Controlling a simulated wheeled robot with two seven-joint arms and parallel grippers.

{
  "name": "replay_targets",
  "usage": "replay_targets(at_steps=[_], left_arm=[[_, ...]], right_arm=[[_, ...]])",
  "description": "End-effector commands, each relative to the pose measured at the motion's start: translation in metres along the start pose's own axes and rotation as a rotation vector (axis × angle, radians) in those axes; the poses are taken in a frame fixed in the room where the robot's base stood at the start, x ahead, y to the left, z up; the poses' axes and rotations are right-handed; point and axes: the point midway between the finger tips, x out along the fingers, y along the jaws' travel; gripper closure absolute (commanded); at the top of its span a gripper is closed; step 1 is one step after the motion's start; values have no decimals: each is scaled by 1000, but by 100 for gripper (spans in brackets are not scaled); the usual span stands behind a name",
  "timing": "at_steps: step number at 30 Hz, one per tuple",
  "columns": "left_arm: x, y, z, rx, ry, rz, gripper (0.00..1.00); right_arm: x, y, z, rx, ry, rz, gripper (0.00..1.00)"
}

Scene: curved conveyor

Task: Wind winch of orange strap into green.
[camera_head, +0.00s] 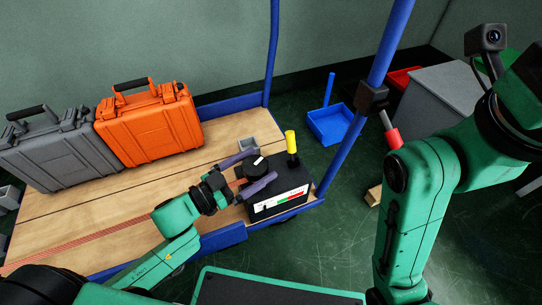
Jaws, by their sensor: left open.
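The winch is a black box (262,208) at the near right corner of the wooden cart bed. It has a round black knob (256,167) with a white mark on top, and a yellow-topped lever (291,143) standing upright. Its front label (282,201) has white, red and green parts; any pointer is too small to read. The orange strap (110,229) runs flat along the bed from the lower left toward the winch. My left gripper (264,164) is open, one purple finger on each side of the knob; contact is unclear. My right gripper is outside the picture.
An orange case (150,122) and a grey case (62,152) stand on the bed's far left. Blue posts (352,130) rise at the cart's right side. A blue tray (331,124) and a grey box (436,98) stand on the dark green floor beyond.

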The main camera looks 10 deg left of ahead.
Motion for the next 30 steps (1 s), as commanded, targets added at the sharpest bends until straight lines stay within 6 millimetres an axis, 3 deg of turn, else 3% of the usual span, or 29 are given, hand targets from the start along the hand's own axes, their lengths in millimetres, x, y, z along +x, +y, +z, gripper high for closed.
replay_targets(at_steps=[8,9,15,30], left_arm=[[0,1,-1,0,0,0,0],[0,1,-1,0,0,0,4],[0,1,0,0,0,0,79],[0,1,-2,6,-5,118,78]], right_arm=[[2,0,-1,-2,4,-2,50],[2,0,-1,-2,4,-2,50],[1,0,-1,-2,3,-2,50],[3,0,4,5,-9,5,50]])
